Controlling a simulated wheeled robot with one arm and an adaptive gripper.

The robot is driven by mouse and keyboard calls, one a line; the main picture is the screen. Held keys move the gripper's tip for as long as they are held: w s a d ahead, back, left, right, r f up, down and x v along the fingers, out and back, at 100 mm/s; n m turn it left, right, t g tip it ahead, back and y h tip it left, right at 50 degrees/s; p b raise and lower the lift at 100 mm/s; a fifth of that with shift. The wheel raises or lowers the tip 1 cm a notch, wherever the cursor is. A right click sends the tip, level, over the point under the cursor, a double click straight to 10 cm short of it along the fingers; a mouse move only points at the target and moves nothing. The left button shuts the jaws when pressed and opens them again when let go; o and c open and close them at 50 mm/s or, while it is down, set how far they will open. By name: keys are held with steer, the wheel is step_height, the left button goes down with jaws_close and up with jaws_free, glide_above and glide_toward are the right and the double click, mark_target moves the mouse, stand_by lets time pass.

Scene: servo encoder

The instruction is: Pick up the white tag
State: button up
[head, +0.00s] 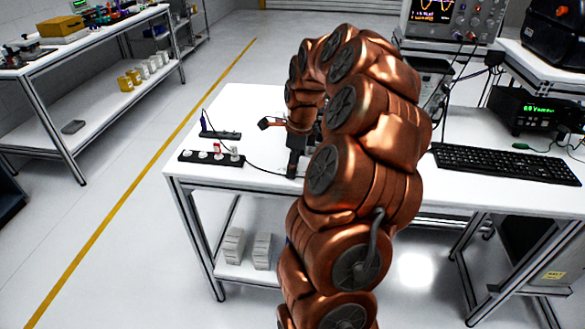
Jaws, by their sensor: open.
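I cannot make out the white tag for certain. Small white pieces, one of them red and white (217,149), sit on a black power strip (210,159) on the left part of the white table (250,101); they are too small to tell apart as plugs or a tag. My gripper (277,147) is open over the table, to the right of the strip, with nothing seen between its fingers. My copper-coloured arm hides part of the gripper and the table behind it.
A second black strip (220,134) with a blue upright piece lies behind the first. A dark cable runs from the front strip toward my gripper. A keyboard (507,163) and instruments (533,111) occupy the right side. The table's left front corner is bare.

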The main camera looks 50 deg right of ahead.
steer(key=c, duration=0.9)
steer(key=shift+c, duration=0.2)
